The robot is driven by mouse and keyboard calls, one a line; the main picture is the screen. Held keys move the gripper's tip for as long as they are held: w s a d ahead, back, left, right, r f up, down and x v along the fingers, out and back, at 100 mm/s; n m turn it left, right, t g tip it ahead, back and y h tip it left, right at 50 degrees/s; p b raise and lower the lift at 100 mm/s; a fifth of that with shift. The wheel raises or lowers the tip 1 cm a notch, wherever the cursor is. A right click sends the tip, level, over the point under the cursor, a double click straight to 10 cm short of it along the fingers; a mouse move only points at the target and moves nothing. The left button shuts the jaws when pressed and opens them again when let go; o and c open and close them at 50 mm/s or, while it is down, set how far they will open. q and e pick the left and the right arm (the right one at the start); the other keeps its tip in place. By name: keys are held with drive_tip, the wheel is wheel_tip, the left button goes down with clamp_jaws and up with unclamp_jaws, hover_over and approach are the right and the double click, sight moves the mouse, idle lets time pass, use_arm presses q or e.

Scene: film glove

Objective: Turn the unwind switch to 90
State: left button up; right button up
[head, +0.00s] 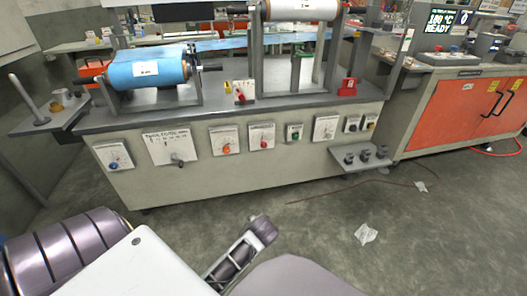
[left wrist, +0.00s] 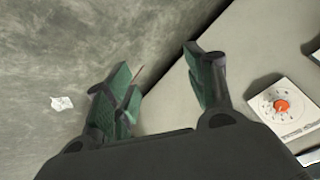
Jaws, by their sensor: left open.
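The grey bench front (head: 250,170) carries a row of dials in the head view. From the left are a blue knob (head: 113,165), a black lever knob (head: 178,161) under a wide scale plate (head: 168,144), an orange knob (head: 226,148) and a red knob (head: 262,145). The labels are too small to tell which is the unwind switch. In the left wrist view my left gripper (left wrist: 158,62) is open and empty. A dial with an orange knob (left wrist: 282,106) lies to the right of its fingers, apart from them. My right gripper is not in view.
A blue film roll (head: 146,70) sits on the bench top. A small shelf with dark knobs (head: 362,157) juts from the front right. An orange-doored cabinet (head: 455,112) stands at right.

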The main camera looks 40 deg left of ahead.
use_arm(q)
drive_tip(key=w+a+r+n+t+y+b, duration=0.1)
drive_tip(key=w+a+r+n+t+y, duration=0.1)
drive_tip(key=w, duration=1)
drive_tip(key=w+a+r+n+t+y+b, duration=0.1)
drive_tip(key=w+a+r+t+y, duration=0.3)
drive_tip(key=w+a, duration=0.5)
drive_tip(key=w+r+n+y, duration=0.1)
drive_tip(key=w+r+y, duration=0.1)
drive_tip(key=w, duration=0.2)
drive_tip(key=shift+a+r+n+t+y, duration=0.3)
drive_tip(key=shift+r+n+y, duration=0.05)
drive_tip(key=shift+n+y, duration=0.05)
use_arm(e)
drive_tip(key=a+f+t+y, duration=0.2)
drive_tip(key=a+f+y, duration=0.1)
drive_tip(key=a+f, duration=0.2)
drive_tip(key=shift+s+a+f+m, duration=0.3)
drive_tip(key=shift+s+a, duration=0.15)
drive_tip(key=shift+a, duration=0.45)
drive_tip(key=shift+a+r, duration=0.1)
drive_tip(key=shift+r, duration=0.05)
